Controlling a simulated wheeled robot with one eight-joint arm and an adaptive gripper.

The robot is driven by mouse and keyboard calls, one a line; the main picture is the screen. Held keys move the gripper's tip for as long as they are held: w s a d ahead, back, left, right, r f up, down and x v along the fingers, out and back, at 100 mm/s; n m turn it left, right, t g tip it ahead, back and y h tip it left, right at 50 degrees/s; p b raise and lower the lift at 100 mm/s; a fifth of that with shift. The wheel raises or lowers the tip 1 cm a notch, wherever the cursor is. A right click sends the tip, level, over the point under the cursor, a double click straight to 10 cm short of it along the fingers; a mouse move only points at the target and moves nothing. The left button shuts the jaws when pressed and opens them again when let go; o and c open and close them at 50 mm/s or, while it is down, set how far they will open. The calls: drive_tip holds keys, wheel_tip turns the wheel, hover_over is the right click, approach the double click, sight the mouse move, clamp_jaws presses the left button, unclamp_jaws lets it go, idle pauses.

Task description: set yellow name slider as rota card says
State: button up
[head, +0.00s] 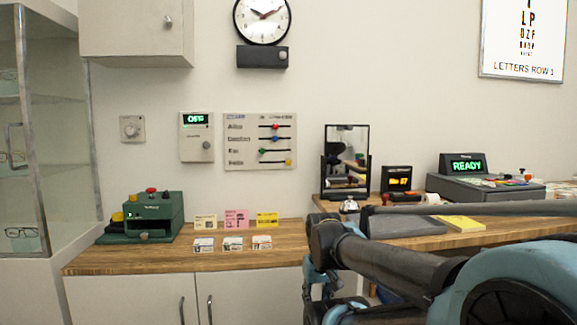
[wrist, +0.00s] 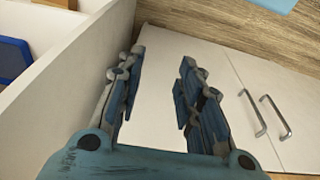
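A pale slider board (head: 232,160) hangs on the wall, with several labelled rows. The yellow slider (head: 288,162) sits at the right end of the bottom row. Small cards stand on the counter below: cream (head: 205,222), pink (head: 236,219) and yellow (head: 266,219). Their writing is too small to read, and I cannot tell which is the rota card. My gripper (wrist: 162,57) is open and empty, low by the cabinet fronts, away from the board.
Three white cards, including a left one (head: 203,244), lie on the wooden counter (head: 120,260). A green machine (head: 155,212) stands at the left. A mirror (head: 346,150) and a READY device (head: 470,187) stand at the right. The wall before the board is clear.

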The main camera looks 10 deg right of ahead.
drive_tip(key=shift+o, duration=1)
wheel_tip(320, 180, up, 38)
drive_tip(key=m+t+y, duration=0.1)
drive_tip(key=m+t, duration=0.1)
drive_tip(key=t, duration=0.9)
hover_over(288, 163)
drive_tip(key=s+d, duration=0.2)
drive_tip(key=s, duration=1.6)
drive_tip(key=x, duration=1.7)
drive_tip(key=shift+w+a+r, duration=0.2)
drive_tip(key=shift+w+a, duration=0.05)
drive_tip(key=shift+w, duration=0.1)
clamp_jaws()
